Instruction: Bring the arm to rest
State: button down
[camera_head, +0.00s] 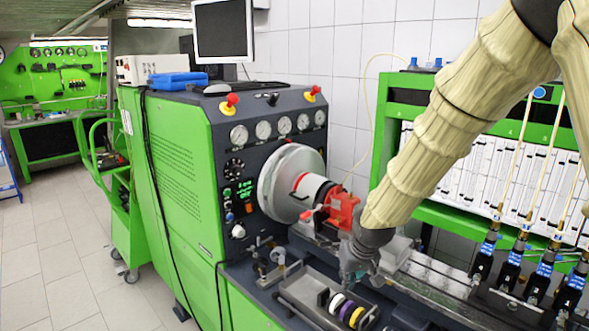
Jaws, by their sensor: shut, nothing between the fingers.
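My arm, in a beige ribbed cover, reaches down from the top right corner toward the middle of the test bench. My gripper (353,279) is at its lower end, pointing down. It looks small and dark, and it is shut and empty. It appears above or beside the tray (296,297) with several coloured rings (346,309), but I cannot tell the height between them. The red clamp part (343,208) and the large grey disc (278,184) of the green test bench (172,175) are left of the gripper.
Injectors with blue labels (483,262) and hoses stand at the right, below a rack of glass tubes (482,172). Open tiled floor (60,270) lies at the left.

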jog(key=s+d+f+m+g, duration=0.1)
jog(key=s+d+f, duration=0.1)
jog(key=s+f, duration=1.05)
jog(key=s+d+f+m+g, duration=0.1)
jog(key=s+d+f+g, duration=0.1)
jog(key=s+f, duration=1.1)
jog(key=s+d+f+g+h, duration=0.1)
jog(key=s+d+f, duration=0.1)
jog(key=s+f, duration=0.55)
jog(key=s+d+f, duration=0.3)
jog(key=s+f, duration=0.1)
jog(key=s, duration=0.6)
notch_tip(320, 180, down, 10)
jog(key=b, duration=1)
jog(key=shift+s+f, duration=0.25)
